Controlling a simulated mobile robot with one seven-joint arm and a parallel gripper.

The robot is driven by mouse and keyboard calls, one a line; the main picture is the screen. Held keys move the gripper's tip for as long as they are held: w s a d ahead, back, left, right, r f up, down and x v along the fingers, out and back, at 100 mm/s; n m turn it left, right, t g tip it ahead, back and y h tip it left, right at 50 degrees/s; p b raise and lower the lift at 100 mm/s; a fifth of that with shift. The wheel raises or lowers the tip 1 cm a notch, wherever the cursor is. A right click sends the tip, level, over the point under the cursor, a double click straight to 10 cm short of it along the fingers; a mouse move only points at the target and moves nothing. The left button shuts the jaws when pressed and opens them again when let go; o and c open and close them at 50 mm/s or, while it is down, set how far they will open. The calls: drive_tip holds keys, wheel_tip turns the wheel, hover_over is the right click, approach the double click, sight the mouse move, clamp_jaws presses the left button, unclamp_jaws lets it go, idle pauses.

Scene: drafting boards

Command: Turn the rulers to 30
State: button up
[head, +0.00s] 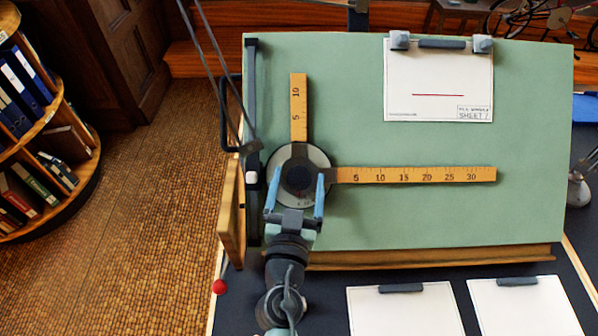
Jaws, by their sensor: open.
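Two wooden rulers join at a round drafting head (316,157) with a dark knob (300,178) on the green drawing board (430,215). The long ruler (415,174) points right, about level. The short ruler (299,108) points straight up, at a right angle to it. My gripper (295,180) is open, its two blue fingers on either side of the knob in this view. Whether the fingers touch the knob cannot be told. The angle marks on the head are too small to read.
A sheet with a red line (438,95) is clipped at the board's upper right. Two blank clipped sheets (405,312) (525,308) lie on the dark desk in front. A dark vertical rail (252,120) runs along the board's left edge. A bookcase (45,140) stands far left.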

drive_tip(key=shift+w+d, duration=0.1)
drive_tip(key=shift+w, duration=0.5)
clamp_jaws()
